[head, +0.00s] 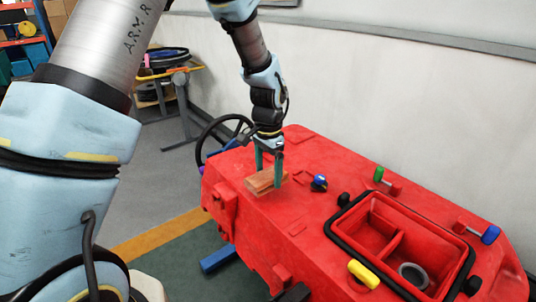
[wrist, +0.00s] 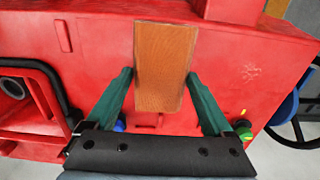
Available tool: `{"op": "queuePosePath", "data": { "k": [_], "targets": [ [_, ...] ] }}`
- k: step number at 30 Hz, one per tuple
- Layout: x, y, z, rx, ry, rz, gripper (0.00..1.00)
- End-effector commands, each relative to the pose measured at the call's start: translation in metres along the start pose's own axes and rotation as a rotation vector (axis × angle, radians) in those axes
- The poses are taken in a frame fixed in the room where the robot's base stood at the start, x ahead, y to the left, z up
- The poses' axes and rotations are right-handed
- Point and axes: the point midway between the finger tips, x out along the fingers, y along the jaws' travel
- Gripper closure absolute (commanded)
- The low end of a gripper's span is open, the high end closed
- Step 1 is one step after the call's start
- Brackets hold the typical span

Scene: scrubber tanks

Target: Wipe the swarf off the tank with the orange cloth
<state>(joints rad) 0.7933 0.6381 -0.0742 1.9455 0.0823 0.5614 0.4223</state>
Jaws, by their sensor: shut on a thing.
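The red tank (head: 315,215) fills the lower right of the head view and most of the wrist view (wrist: 95,50). My gripper (head: 269,172) points down over the tank's left part. In the wrist view the cloth (wrist: 165,62) sits between the fingertips (wrist: 159,77). It is low at the tank top; I cannot tell whether it touches. A small patch of pale specks, likely the swarf (wrist: 250,71), lies right of the cloth in the wrist view. I cannot make it out in the head view.
An open black-rimmed compartment (head: 370,215) is right of the gripper. Blue (head: 319,182), green (head: 379,174) and yellow (head: 363,274) knobs stick up from the tank. A black steering wheel (head: 212,135) is behind its left end. A pale wall (head: 400,90) runs behind.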

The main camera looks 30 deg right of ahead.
Motion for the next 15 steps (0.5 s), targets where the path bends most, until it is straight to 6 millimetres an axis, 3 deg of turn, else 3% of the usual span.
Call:
{"op": "queuePosePath", "data": {
  "k": [9,15],
  "targets": [
    [-0.033,0.0,-0.004,-0.002,0.0,0.0,0.66],
    [-0.045,0.0,-0.006,-0.003,0.001,-0.001,0.66]
  ]
}}
